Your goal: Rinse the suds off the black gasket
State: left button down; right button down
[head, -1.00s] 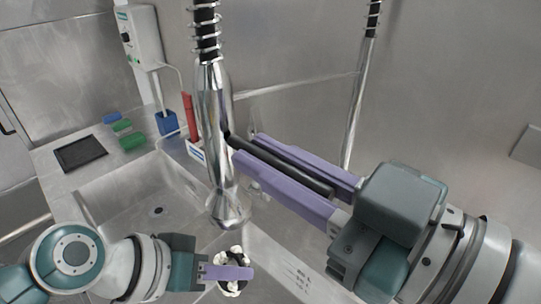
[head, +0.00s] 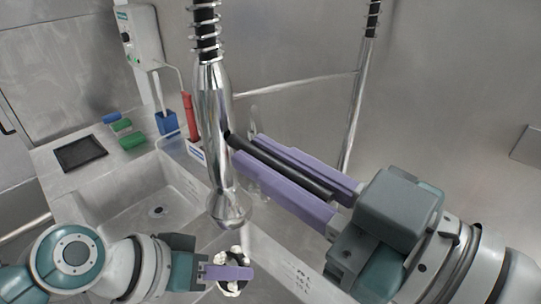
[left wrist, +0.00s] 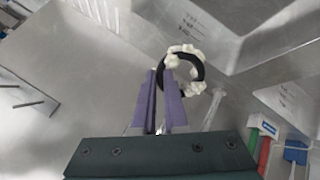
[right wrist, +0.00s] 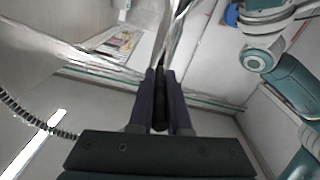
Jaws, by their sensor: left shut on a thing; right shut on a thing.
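The black gasket (head: 241,255) is a ring with clumps of white suds around it, below the spray nozzle. My left gripper (head: 240,272) is shut on the gasket's near edge. In the left wrist view the gasket (left wrist: 204,72) sits at the fingertips, with suds mostly on its far side. The chrome spray head (head: 213,130) hangs upright on a spring hose, its nozzle (head: 230,210) just above the gasket. My right gripper (head: 243,147) is shut on the black spray lever (head: 290,170), which also shows between its fingers in the right wrist view (right wrist: 160,108). I see no water stream.
A steel sink basin (head: 130,185) with a drain lies at left, and a divider runs beside the gasket. On the left ledge are a black mat (head: 80,153), green and blue brushes, a blue cup (head: 167,122) and a red-handled tool (head: 189,115).

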jog(key=shift+f+t+y, duration=0.25)
jog(key=shift+t+y, duration=0.15)
jog(key=shift+y, duration=0.2)
jog(key=c, duration=0.9)
grip_release()
jog(key=shift+o, duration=0.2)
jog(key=v, duration=1.2)
